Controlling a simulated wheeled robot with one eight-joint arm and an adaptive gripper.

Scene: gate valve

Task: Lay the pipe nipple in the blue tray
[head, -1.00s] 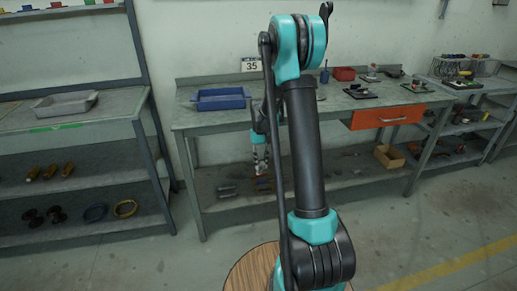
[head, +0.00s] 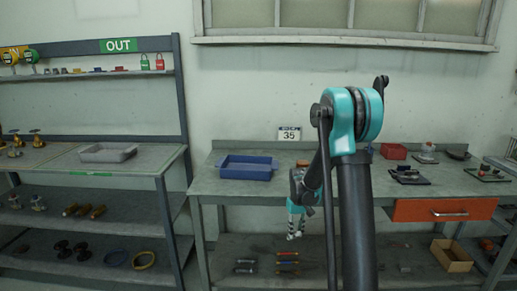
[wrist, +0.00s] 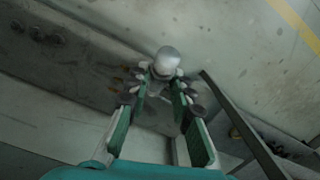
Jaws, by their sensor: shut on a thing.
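My gripper (head: 296,228) hangs fingers-down in front of the workbench, just below its top edge. In the wrist view its fingers (wrist: 161,82) are closed around a shiny silver-grey rounded piece, the pipe nipple (wrist: 167,60). One end of it shows between and beyond the fingertips; the rest is hidden by the fingers. In the head view the piece is too small to make out clearly. The blue tray (head: 234,171) is a shallow rectangular box on the left part of the bench top, up and left of my gripper, and looks empty.
The workbench (head: 217,188) has an orange drawer (head: 440,210) and a red box (head: 394,151). Its lower shelf holds dark cylinders (head: 245,267), coloured rods (head: 287,263) and a cardboard box (head: 452,255). A grey tray (head: 108,153) stands on the left rack.

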